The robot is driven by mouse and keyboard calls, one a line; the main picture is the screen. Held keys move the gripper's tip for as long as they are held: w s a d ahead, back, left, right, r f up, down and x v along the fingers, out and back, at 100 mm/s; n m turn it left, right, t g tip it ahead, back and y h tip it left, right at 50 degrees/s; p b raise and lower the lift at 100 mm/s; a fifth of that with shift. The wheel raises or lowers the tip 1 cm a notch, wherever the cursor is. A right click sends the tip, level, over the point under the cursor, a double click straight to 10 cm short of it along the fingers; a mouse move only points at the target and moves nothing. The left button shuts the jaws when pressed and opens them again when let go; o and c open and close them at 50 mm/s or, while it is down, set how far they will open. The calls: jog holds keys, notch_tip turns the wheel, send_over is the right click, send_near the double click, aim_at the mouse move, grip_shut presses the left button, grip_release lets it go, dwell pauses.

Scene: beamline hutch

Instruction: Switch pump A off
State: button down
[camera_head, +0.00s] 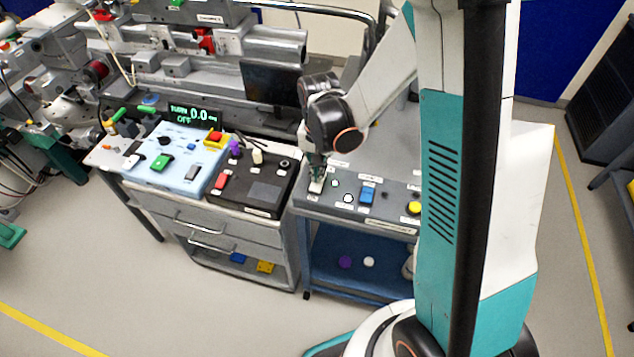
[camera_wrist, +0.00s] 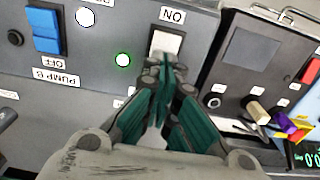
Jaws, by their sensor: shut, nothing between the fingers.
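The grey pump panel (camera_head: 387,211) stands on the right cart. A white rocker switch (camera_wrist: 166,42) with an ON label shows just beyond my fingertips in the wrist view; it also shows in the head view (camera_head: 315,187). A green lamp (camera_wrist: 123,60) beside it is lit. The panel label under this switch is mostly covered by my fingers. A blue rocker (camera_wrist: 44,29) labelled PUMP B and OFF sits to the left, with a pale lamp (camera_wrist: 85,17) near it. My gripper (camera_wrist: 166,68) is shut and empty, its tips at the switch's edge; contact is unclear.
A black panel (camera_head: 263,191) with a red switch and a blue-grey panel (camera_head: 164,165) with a red button stand left of the pump panel. A yellow knob (camera_head: 414,208) is on the pump panel's right. Open floor lies in front of the carts.

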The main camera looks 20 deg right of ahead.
jog(key=shift+f+b, duration=0.45)
jog(key=shift+f, duration=0.05)
dwell(0.3)
jog(key=shift+r+p, duration=2.25)
jog(key=shift+r, duration=1.3)
